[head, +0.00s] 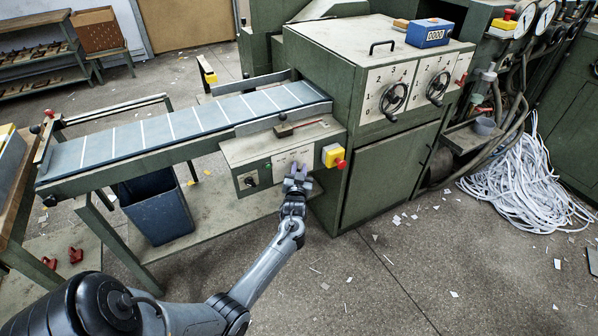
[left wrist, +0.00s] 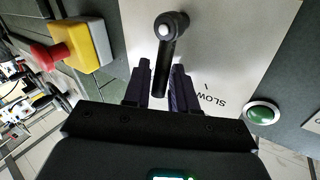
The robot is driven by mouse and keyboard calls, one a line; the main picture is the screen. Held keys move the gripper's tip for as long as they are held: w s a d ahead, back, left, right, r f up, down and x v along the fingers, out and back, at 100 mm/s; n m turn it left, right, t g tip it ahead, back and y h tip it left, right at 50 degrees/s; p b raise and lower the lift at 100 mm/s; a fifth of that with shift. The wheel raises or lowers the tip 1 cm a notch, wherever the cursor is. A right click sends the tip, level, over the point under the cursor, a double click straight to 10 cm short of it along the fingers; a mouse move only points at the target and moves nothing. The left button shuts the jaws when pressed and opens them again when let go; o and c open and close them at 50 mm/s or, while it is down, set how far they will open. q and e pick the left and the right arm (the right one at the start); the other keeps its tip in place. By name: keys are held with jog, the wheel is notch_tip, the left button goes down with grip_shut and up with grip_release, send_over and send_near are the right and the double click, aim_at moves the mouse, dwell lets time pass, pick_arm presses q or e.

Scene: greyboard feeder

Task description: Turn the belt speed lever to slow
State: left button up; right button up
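The belt speed lever (left wrist: 167,55) is a black handle with a round pivot on a pale label plate, in the left wrist view. It points from its pivot down toward my gripper. Its free end lies between the two dark fingers of my left gripper (left wrist: 163,85), with a gap on each side. The word SLOW (left wrist: 211,98) is printed upside down, right of the fingers. In the head view my left gripper (head: 297,181) is at the front of the grey-green control box (head: 232,157) and hides much of the lever. My right gripper is not in view.
A yellow box with a red button (head: 334,156) sits just right of my gripper. A green button (left wrist: 262,112) shows in the left wrist view. The belt (head: 180,125) runs above and behind the control box. A blue bin (head: 156,211) stands below. The floor in front is mostly clear.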

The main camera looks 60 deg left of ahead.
pick_arm(q)
grip_shut()
dwell(0.3)
jog(key=shift+s+a+f+n+t+y+b, duration=0.15)
jog(key=shift+s+n+y+b, duration=0.3)
jog(key=shift+n+b, duration=0.45)
jog(key=shift+s+d+f+n+t+y+b, duration=0.1)
jog(key=shift+s+n+y+b, duration=0.35)
jog(key=shift+n, duration=0.65)
jog(key=shift+s+a+f+n+t+y+b, duration=0.15)
jog(key=shift+s+n+y+b, duration=0.1)
jog(key=shift+n+y+b, duration=0.55)
jog(key=shift+r+n, duration=0.1)
jog(key=shift+n, duration=0.2)
grip_release()
jog(key=shift+s, duration=0.1)
